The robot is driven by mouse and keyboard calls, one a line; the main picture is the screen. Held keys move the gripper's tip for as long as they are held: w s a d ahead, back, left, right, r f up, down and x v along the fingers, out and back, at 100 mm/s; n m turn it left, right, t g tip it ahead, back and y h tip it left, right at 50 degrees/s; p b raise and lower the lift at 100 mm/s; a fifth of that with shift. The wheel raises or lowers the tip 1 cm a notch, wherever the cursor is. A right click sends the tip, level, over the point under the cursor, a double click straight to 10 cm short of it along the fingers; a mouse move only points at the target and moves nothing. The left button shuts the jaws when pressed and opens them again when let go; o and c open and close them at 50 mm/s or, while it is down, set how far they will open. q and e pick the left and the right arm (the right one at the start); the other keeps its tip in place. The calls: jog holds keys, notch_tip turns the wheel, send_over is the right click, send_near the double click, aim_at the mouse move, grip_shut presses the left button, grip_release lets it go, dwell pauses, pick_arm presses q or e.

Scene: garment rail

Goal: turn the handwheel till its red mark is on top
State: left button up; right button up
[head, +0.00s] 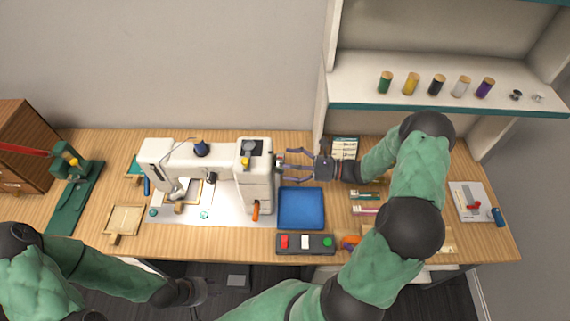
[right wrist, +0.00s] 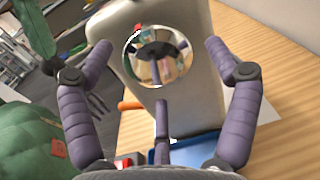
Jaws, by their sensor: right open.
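The white sewing machine (head: 255,190) stands on the wooden table. Its handwheel (head: 279,163) is on the right end, mostly edge-on in the head view. In the right wrist view the handwheel (right wrist: 158,57) is a shiny, mirror-like disc. A small red mark (right wrist: 138,28) shows at its upper left rim. My right gripper (head: 290,163) is open, with its fingers spread around the wheel's position. In the wrist view its purple fingers (right wrist: 160,62) stand apart from the rim on both sides. My left gripper (head: 200,290) is low, in front of the table, its fingers unclear.
A blue tray (head: 301,208) lies right of the machine, with a button box (head: 305,243) in front. An orange-handled tool (head: 256,211) is by the machine's base. A shelf (head: 440,96) with several thread spools overhangs the back right.

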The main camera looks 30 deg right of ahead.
jog(key=v, duration=1)
jog(key=shift+d, duration=0.15)
jog(key=shift+s, duration=0.1)
